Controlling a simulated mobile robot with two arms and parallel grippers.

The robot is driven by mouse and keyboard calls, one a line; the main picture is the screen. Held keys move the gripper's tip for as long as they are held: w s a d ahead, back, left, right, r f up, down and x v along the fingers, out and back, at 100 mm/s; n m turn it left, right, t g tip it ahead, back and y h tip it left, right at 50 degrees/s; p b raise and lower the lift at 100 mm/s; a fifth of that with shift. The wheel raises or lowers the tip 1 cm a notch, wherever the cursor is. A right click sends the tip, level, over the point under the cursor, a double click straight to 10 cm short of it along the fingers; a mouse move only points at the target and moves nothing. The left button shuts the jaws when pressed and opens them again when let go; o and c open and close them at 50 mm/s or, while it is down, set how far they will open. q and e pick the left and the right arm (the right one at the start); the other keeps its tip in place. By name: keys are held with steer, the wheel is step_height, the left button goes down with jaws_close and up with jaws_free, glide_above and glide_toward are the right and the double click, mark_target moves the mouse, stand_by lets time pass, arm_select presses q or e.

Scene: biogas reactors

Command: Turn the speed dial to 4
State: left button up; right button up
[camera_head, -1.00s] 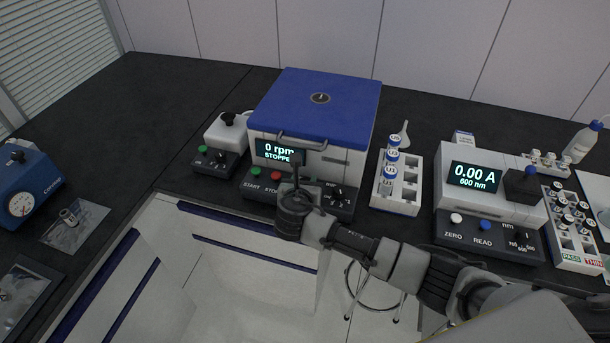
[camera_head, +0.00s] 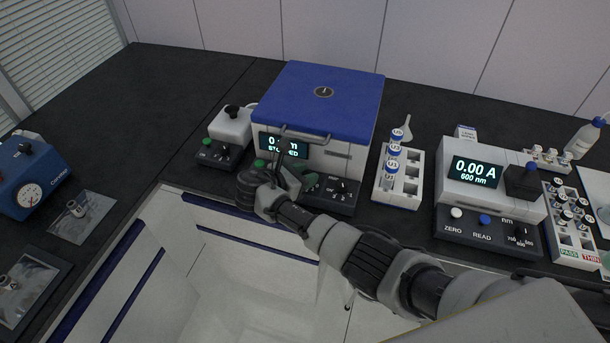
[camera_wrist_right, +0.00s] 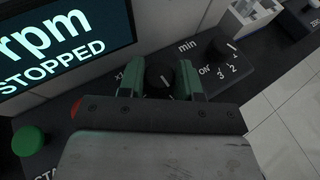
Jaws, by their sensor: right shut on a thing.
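The centrifuge (camera_head: 318,100) with a blue lid has a dark front panel, and its display (camera_head: 283,145) reads STOPPED. My right gripper (camera_head: 309,182) is at the middle of this panel, its wrist to the left of its green fingers. In the right wrist view, the green fingers (camera_wrist_right: 159,80) are shut on a black dial (camera_wrist_right: 158,74), one on each side. The dial's pointer and most of its scale are hidden, so its setting cannot be read. A second black dial (camera_wrist_right: 221,47), beside the "min" label, is apart from the gripper. My left gripper is not in view.
A green START button (camera_wrist_right: 28,140) and a partly hidden red button (camera_wrist_right: 75,106) lie left of the held dial. A white tube rack (camera_head: 416,190) stands right of the centrifuge, a small device (camera_head: 228,128) left of it. A photometer (camera_head: 494,181) is farther right.

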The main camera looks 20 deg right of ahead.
stand_by(0.5)
steer(key=o, duration=0.9)
steer(key=b+v, duration=0.1)
steer(key=v, duration=0.9)
steer(key=shift+a, duration=0.4)
